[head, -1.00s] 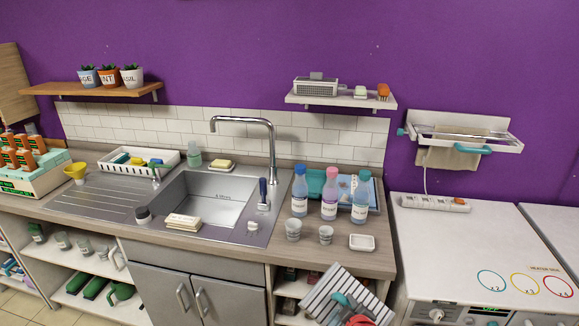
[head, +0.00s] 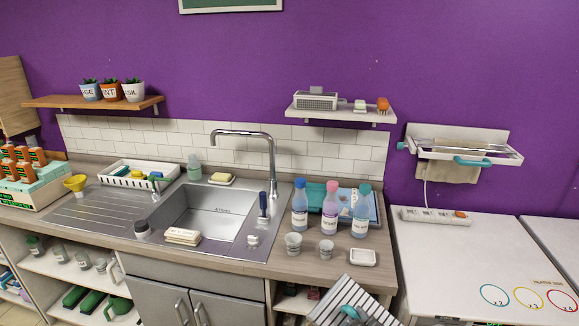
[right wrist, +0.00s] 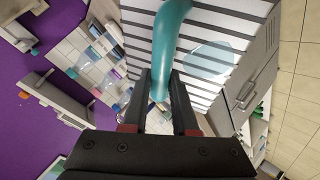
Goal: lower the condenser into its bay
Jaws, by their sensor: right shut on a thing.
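The condenser (head: 340,303), a pale block with dark stripes and a teal handle, shows at the bottom edge of the head view, partly cut off. In the right wrist view, its striped face (right wrist: 200,25) and curved teal handle (right wrist: 168,45) are close up. My right gripper (right wrist: 160,88) is shut on the handle, one dark finger on each side. The condenser hangs tilted in front of the counter, near the white appliance. I cannot make out its bay in either view. My left gripper is not in view.
The counter edge (head: 300,272) lies just behind the condenser. Bottles, small cups (head: 326,250) and a white dish (head: 362,257) stand near that edge. The white appliance (head: 460,255) is at the right, its top mostly clear. A wall rack (head: 465,150) hangs above it.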

